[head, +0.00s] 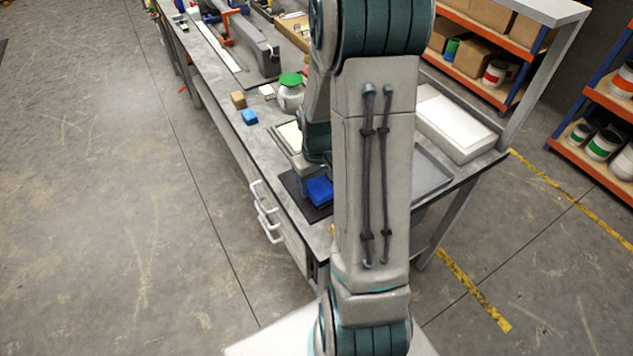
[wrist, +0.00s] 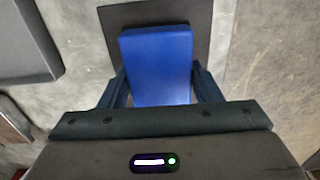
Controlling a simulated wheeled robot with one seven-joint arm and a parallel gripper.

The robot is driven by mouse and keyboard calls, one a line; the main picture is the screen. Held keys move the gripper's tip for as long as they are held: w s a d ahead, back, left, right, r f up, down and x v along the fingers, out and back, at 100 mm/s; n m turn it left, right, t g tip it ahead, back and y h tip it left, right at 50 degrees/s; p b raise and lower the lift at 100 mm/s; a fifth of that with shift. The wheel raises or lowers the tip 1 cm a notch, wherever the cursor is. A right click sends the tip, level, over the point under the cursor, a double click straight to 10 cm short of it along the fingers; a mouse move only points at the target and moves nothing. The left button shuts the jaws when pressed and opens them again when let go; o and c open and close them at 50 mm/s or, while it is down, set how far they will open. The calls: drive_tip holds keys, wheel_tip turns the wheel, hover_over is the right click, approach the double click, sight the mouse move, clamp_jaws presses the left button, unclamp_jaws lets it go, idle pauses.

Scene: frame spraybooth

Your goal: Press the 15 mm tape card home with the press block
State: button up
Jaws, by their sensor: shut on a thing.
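My gripper (wrist: 159,78) is shut on a dark blue block, which I take to be the press block (wrist: 157,60). A finger lies along each side of it in the wrist view. The block also shows in the head view (head: 320,190), over a dark flat mat (head: 291,186) near the bench's front end. The mat also shows around the block's far end in the wrist view (wrist: 202,18). I cannot tell whether the block touches the mat or hangs just above it. I cannot make out the tape card; the block and my arm hide part of the mat.
A small light-blue block (head: 249,117) and a tan block (head: 238,100) sit on the bench (head: 220,85) farther back. A jar with a green lid (head: 291,92) stands near them. A grey tray (head: 432,170) and a white-topped box (head: 455,125) are on the right.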

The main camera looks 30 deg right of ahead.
drive_tip(key=shift+s+f+b, duration=0.15)
drive_tip(key=shift+f+b, duration=0.5)
drive_tip(key=shift+f, duration=0.05)
idle(1.5)
drive_tip(key=shift+r+p, duration=2.55)
drive_tip(key=shift+r, duration=1.05)
